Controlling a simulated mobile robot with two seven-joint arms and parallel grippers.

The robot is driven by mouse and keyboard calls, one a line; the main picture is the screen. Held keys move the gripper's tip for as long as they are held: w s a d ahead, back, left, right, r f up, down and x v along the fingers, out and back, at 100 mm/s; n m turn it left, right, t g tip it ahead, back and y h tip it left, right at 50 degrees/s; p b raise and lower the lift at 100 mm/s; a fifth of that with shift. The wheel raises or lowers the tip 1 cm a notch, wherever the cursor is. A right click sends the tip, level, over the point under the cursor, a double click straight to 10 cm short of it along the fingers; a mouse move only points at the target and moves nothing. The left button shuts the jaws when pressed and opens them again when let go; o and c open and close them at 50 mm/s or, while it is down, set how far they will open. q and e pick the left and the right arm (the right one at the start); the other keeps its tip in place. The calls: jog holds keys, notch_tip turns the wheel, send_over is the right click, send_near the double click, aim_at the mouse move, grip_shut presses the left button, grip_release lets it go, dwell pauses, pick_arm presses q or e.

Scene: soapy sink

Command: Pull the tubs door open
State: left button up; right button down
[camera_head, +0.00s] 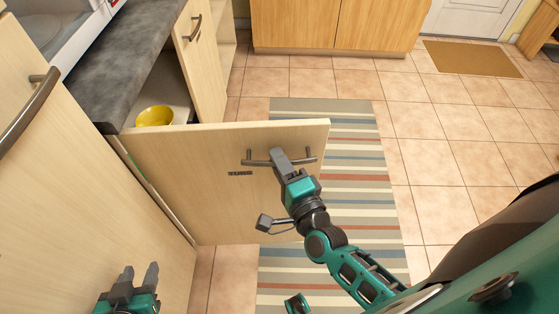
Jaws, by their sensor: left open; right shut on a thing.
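The tubs door (215,200) is a pale wood cabinet door with a small dark label (240,173). It stands swung well out from the cabinet, over the striped rug. My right gripper (278,158) is shut on its metal bar handle (311,156), near the middle of the bar. The fingers hide part of the bar. My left gripper (139,275) is low at the left, apart from the door, with its two fingers spread and nothing between them.
A yellow bowl (155,116) sits inside the opened cabinet under the dark countertop (120,62). Another door with a curved handle (28,115) is at the left. A striped rug (340,285) lies on the tiled floor (470,160), which is clear at the right.

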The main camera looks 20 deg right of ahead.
pick_arm(q)
jog(key=shift+a, duration=0.1)
pick_arm(e)
jog(key=shift+s+a, duration=0.1)
jog(key=shift+s, duration=0.1)
pick_arm(q)
jog(key=shift+s, duration=0.1)
pick_arm(e)
jog(key=c, duration=1.1)
grip_release()
pick_arm(q)
jog(key=shift+s, duration=0.15)
pick_arm(e)
jog(key=shift+s, duration=0.15)
